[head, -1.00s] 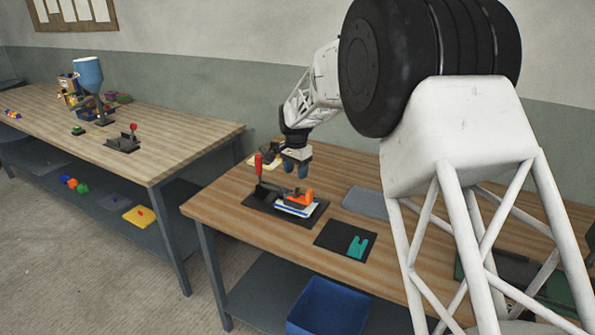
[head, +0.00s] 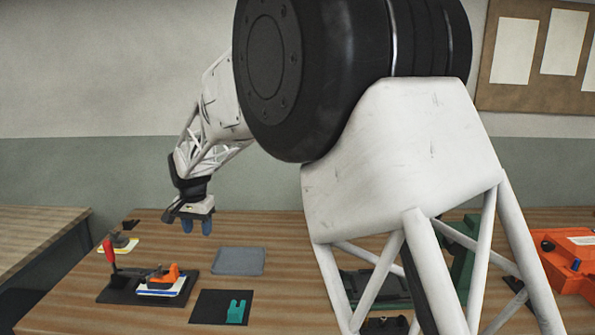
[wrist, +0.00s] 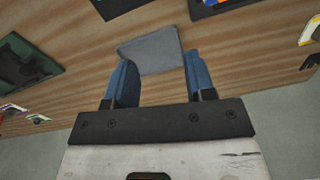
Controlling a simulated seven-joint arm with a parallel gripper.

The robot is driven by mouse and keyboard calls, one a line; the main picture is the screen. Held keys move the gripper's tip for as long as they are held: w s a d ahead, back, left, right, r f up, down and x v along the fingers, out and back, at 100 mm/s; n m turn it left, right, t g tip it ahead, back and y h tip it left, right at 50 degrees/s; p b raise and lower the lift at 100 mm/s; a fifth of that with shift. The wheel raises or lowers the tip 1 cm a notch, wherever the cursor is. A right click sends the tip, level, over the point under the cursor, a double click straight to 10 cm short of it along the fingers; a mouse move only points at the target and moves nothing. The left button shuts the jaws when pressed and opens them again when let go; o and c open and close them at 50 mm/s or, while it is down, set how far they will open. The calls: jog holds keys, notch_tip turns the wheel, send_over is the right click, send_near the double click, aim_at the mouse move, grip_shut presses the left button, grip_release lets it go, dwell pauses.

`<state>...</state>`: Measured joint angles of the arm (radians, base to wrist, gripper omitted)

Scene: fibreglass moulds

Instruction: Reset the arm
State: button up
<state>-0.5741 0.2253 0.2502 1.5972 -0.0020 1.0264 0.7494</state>
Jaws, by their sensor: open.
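My gripper (head: 197,228) hangs at the end of my arm above the back of the wooden table (head: 265,285), fingers pointing down. In the wrist view its two blue fingers (wrist: 155,82) stand wide apart with nothing held between them. A grey folded cloth or pad (head: 239,261) lies flat on the table to the right of the gripper in the head view. The cloth also shows beyond the fingertips in the wrist view (wrist: 152,50).
A black fixture with a red-handled clamp (head: 110,252) and an orange piece (head: 164,274) stands front left. A black mat (head: 208,308) bears a teal part (head: 236,312). An orange case (head: 571,262) and a green object (head: 466,255) stand at the right.

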jog(key=s+d+r, duration=0.3)
jog(key=s+d, duration=0.2)
jog(key=d, duration=0.5)
jog(key=s+d+r+t, duration=0.1)
jog(key=s+d+r, duration=0.3)
jog(key=d, duration=0.5)
jog(key=s+d+r, duration=0.2)
jog(key=s+d, duration=0.4)
jog(key=d, duration=0.4)
jog(key=s+d+f, duration=0.1)
jog(key=s+d, duration=0.5)
jog(key=s, duration=0.3)
jog(key=s+d+f+n, duration=0.1)
jog(key=s+d+f, duration=0.1)
jog(key=s+d, duration=0.3)
jog(key=s+d+f+t, duration=0.1)
jog(key=s+d, duration=0.5)
jog(key=s, duration=0.7)
jog(key=shift+d+f+n, duration=0.3)
jog(key=shift+f+n, duration=0.1)
